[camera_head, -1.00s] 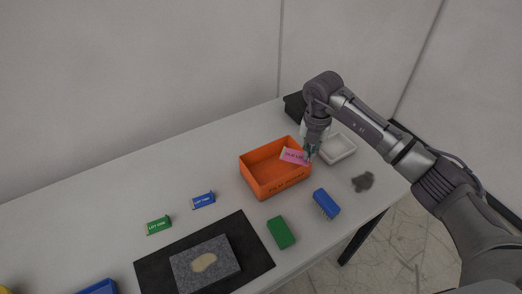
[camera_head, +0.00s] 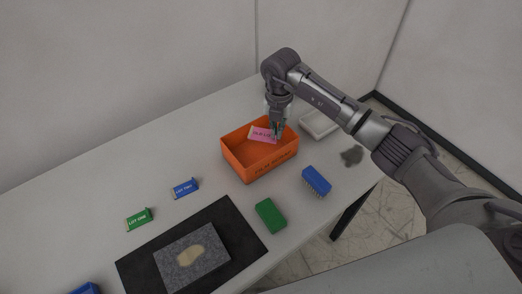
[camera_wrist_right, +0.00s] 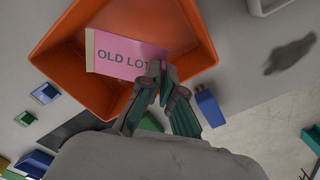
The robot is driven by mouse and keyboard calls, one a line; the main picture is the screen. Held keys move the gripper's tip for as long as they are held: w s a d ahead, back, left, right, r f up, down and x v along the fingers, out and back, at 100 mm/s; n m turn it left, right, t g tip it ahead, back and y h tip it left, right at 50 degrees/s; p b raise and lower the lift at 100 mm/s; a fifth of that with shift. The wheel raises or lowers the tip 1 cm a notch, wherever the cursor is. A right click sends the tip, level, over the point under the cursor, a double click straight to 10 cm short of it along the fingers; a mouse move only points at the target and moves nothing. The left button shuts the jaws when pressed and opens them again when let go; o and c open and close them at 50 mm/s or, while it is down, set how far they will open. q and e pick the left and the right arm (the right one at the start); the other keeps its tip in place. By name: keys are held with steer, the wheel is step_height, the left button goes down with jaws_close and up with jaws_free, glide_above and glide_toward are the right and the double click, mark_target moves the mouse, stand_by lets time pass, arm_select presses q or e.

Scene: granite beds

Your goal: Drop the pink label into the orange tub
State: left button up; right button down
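The pink label (camera_head: 262,134), printed "OLD LOT", is gripped at one edge by my right gripper (camera_head: 277,133) over the orange tub (camera_head: 262,171). In the right wrist view the label (camera_wrist_right: 128,54) lies across the tub's opening, and the closed fingertips of the right gripper (camera_wrist_right: 155,82) pinch its edge. The tub (camera_wrist_right: 75,75) shows around and below the label there, and its floor beneath looks empty. I cannot tell how far the label is above the tub's floor. My left gripper is not in view.
A white tray (camera_head: 318,123) stands behind the tub at right. A blue brush (camera_head: 316,180) and a green block (camera_head: 270,215) lie in front. A stone slab (camera_head: 192,265) rests on a black mat (camera_head: 240,235). Blue (camera_head: 185,188) and green (camera_head: 138,218) labels stand at left.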

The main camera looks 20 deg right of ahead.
steer(key=c, duration=1.2)
jaws_free()
steer(key=shift+c, duration=0.2)
step_height(320, 180, up, 12)
steer(key=shift+f, duration=0.1)
